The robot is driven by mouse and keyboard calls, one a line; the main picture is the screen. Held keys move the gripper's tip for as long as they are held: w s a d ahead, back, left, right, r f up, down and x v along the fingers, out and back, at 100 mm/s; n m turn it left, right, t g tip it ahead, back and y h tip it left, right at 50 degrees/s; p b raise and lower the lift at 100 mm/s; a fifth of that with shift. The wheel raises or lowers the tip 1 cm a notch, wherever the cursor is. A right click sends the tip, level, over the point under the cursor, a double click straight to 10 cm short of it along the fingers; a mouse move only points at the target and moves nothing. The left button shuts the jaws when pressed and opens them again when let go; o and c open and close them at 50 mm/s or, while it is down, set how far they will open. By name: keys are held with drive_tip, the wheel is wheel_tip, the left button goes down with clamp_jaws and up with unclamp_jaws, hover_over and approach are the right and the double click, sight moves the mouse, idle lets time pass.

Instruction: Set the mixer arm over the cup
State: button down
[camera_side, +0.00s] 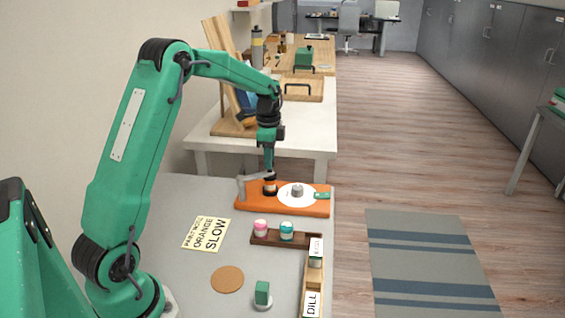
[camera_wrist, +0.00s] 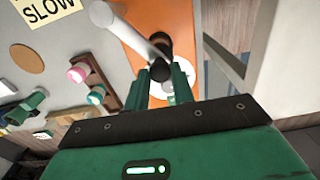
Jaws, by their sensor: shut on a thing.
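The mixer arm (camera_side: 247,186) is a grey bar on a post at the left of an orange base (camera_side: 312,209). It also shows in the wrist view (camera_wrist: 135,32), ending in a black knob (camera_wrist: 158,46). My gripper (camera_side: 269,174) points down and is shut on this knob; its fingers (camera_wrist: 161,75) show at both sides of it. To the right of the knob lies a white disc (camera_side: 284,196) with a small grey cylinder (camera_side: 297,189) at its middle; I cannot tell whether this is the cup. The knob is left of the cylinder, not above it.
A brown rack (camera_side: 262,239) holds a pink jar (camera_side: 260,227) and a teal jar (camera_side: 287,229). A green piece (camera_side: 322,195) sits at the base's right end.

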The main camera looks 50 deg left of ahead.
drive_tip(key=shift+d, duration=0.15)
drive_tip(key=c, duration=1.2)
unclamp_jaws()
drive_tip(key=shift+o, duration=0.2)
wheel_tip(320, 180, up, 8)
drive_tip(key=shift+f, duration=0.25)
drive_tip(key=shift+r, duration=0.15)
drive_tip(key=shift+r, duration=0.1)
